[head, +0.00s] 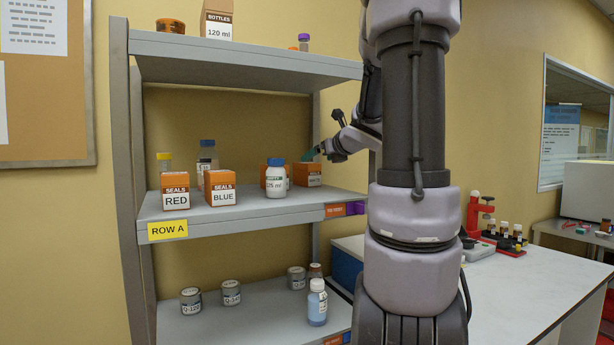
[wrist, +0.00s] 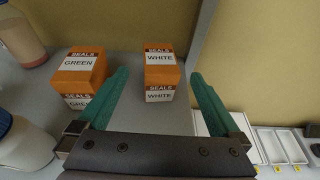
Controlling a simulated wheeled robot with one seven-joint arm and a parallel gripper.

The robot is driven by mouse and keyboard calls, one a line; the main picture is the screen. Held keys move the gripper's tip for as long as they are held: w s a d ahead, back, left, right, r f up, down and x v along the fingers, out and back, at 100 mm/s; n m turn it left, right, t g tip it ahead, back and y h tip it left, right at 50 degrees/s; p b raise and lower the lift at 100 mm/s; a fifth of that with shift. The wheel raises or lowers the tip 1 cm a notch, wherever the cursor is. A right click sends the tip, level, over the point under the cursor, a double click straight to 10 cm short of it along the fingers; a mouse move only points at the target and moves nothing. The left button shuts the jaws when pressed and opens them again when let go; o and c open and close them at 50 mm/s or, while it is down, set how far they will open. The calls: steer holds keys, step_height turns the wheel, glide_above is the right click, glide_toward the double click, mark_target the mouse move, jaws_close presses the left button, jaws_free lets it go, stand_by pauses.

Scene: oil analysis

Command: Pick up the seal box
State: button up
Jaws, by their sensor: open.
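Orange seal boxes stand on the middle shelf: red (head: 175,191), blue (head: 221,189) and, farther back, white (head: 308,174). In the wrist view the white seal box (wrist: 160,73) lies ahead, between the lines of my two green fingers. The green seal box (wrist: 80,76) is to its left, just outside the left finger. My gripper (wrist: 158,88) is open and empty. In the head view my gripper (head: 313,153) is beside the white box at the shelf's right end. The head view shows the green box only partly, behind a white bottle.
A white bottle with a blue cap (head: 276,178) stands near the shelf's front and shows at left in the wrist view (wrist: 22,146). The upper shelf (head: 240,55) hangs above. White trays (wrist: 275,145) lie right of the shelf edge.

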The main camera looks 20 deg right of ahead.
steer(key=x, duration=0.9)
steer(key=shift+w+f, duration=0.1)
steer(key=shift+w, duration=0.05)
steer(key=shift+c, duration=0.3)
steer(key=c, duration=1.4)
steer(key=shift+o, duration=0.2)
